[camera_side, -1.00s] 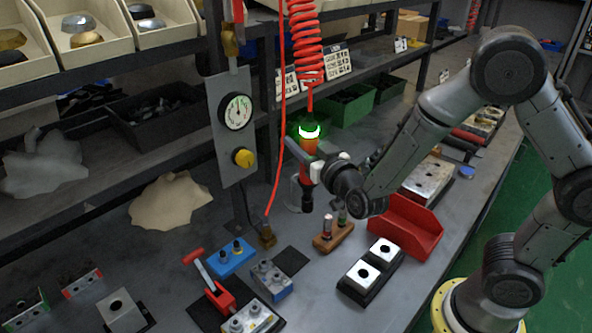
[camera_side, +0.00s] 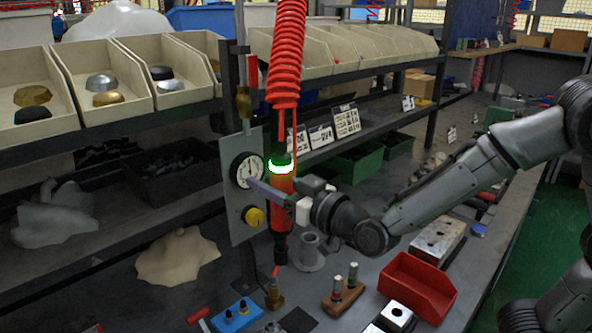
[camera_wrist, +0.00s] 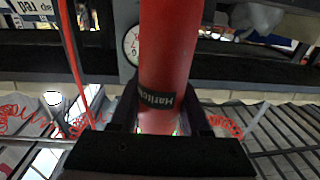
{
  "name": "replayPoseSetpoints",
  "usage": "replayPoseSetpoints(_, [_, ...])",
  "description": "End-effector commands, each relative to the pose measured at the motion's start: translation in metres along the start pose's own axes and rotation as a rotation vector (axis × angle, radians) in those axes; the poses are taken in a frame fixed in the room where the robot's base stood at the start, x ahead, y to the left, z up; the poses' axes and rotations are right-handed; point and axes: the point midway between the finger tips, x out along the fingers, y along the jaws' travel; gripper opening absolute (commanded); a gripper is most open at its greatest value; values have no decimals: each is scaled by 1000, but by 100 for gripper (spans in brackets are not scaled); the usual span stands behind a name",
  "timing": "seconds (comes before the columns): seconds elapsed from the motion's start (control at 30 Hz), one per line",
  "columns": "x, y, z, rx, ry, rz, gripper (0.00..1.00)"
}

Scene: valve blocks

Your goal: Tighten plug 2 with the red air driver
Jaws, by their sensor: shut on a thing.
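The red air driver (camera_side: 281,186) hangs upright below a red coiled hose, with a lit green-white ring near its top and a dark nose pointing down. My gripper (camera_side: 288,203) is shut on its body from the right. In the wrist view the red driver body (camera_wrist: 170,45) with a black label band stands between my fingers (camera_wrist: 163,118). The driver is in the air above the bench, in front of the gauge panel. A blue valve block (camera_side: 236,317) with dark plugs is cut by the bottom edge of the side view. I cannot tell which plug is plug 2.
A gauge panel (camera_side: 238,208) with a yellow knob stands close left of the driver. A wooden holder (camera_side: 343,299) with small sockets, a red tray (camera_side: 418,287) and a grey stand (camera_side: 308,252) are near. Shelf bins line the back.

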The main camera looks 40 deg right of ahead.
Motion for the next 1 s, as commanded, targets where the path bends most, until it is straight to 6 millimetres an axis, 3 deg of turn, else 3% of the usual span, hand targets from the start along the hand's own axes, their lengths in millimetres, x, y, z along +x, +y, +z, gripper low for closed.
replayPoseSetpoints(0.1, [-7,-49,-5,7,13,-145,0])
replayPoseSetpoints(0.3, [-32,-126,-4,11,7,-383,0])
replayPoseSetpoints(0.5, [-60,-180,-2,10,-4,-561,0])
replayPoseSetpoints(0.8, [-87,-219,2,5,-18,-700,0])
replayPoseSetpoints(1.0, [-86,-216,30,4,-21,-692,0])
